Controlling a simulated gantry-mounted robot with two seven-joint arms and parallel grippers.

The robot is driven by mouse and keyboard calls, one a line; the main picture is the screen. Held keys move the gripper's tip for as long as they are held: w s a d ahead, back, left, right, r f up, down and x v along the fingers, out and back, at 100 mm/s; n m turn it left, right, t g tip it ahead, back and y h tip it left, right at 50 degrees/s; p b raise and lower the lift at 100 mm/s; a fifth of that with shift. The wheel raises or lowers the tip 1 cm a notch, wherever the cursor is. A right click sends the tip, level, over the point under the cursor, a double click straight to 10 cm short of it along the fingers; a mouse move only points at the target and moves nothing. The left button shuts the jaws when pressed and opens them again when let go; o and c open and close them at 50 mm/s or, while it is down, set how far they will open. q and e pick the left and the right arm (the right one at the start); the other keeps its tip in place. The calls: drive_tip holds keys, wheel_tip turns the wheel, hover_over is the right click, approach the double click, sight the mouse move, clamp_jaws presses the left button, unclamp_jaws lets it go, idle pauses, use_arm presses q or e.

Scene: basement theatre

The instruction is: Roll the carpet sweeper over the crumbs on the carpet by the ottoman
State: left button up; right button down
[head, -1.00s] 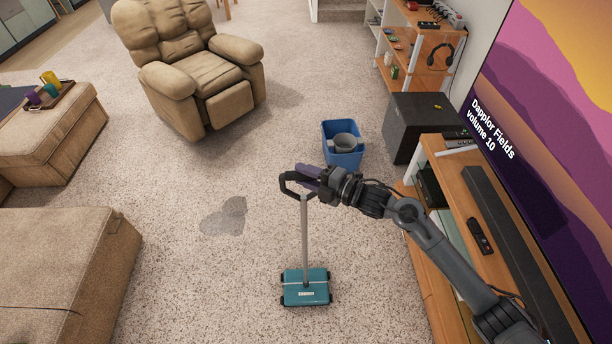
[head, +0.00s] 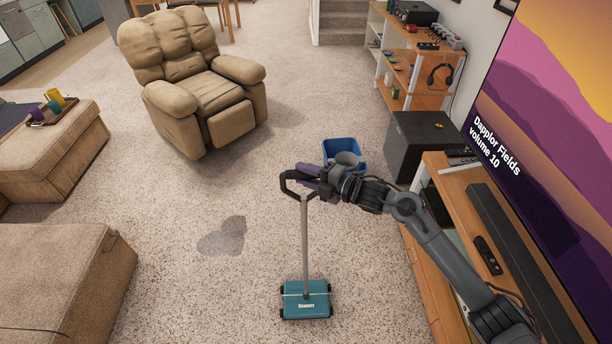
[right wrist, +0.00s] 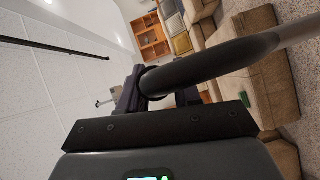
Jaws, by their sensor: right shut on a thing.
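The carpet sweeper has a teal head (head: 306,300) resting on the speckled carpet, with a grey pole (head: 304,240) rising to a black loop handle. My right gripper (head: 308,182) is shut on the sweeper's handle; the dark handle bar (right wrist: 215,62) also crosses the right wrist view. The tan ottoman (head: 60,150) stands at the left with a tray on top. I cannot make out crumbs; the carpet shows a dark grey patch (head: 224,236) left of the sweeper. My left gripper is not in view.
A blue bin (head: 343,149) with a grey thing in it stands beyond my right gripper. A black box-shaped cabinet (head: 425,140) and the wooden TV stand (head: 440,195) line the right. A tan recliner (head: 200,85) is at the back. Carpet left of the sweeper is open.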

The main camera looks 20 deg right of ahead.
drive_tip(key=shift+f, duration=0.15)
drive_tip(key=shift+w+d+f+b, duration=0.1)
drive_tip(key=shift+w+f+b, duration=0.05)
drive_tip(key=shift+w+b, duration=0.35)
drive_tip(key=shift+w+d+b, duration=0.25)
drive_tip(key=shift+w+b, duration=0.35)
drive_tip(key=shift+w, duration=0.15)
drive_tip(key=shift+w+d+b, duration=0.3)
drive_tip(key=shift+w+b, duration=0.35)
drive_tip(key=shift+w, duration=0.05)
drive_tip(key=shift+w+d+b, duration=0.25)
drive_tip(key=shift+w+b, duration=0.35)
drive_tip(key=shift+w, duration=0.15)
drive_tip(key=shift+r, duration=0.2)
drive_tip(key=shift+w, duration=0.1)
